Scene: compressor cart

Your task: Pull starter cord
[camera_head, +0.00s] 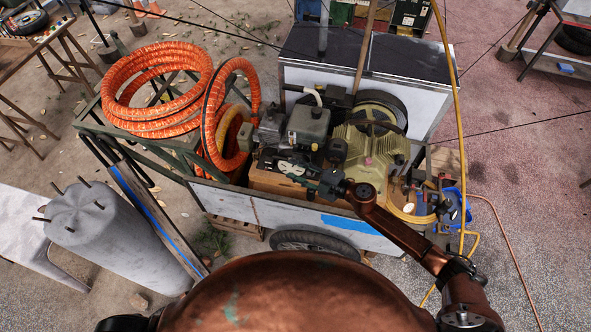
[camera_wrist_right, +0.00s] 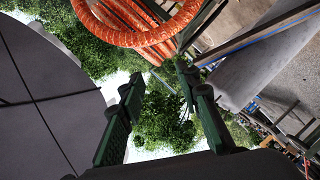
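The engine (camera_head: 308,125), dark and boxy, sits on the cart beside the olive-green finned compressor (camera_head: 370,155). I cannot pick out the starter cord or its handle in either view. My right arm comes in from the lower right, and its gripper (camera_head: 300,175) is at the near side of the engine, pointing left; contact cannot be told. In the right wrist view the two green fingers of my right gripper (camera_wrist_right: 165,112) are spread apart with nothing between them. My left gripper is not in view.
Coiled orange hose (camera_head: 155,90) lies on the cart's left rack, with a loop close to the engine. A yellow hose (camera_head: 455,90) runs down the right side. A blue container (camera_head: 458,205) is at the cart's right end.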

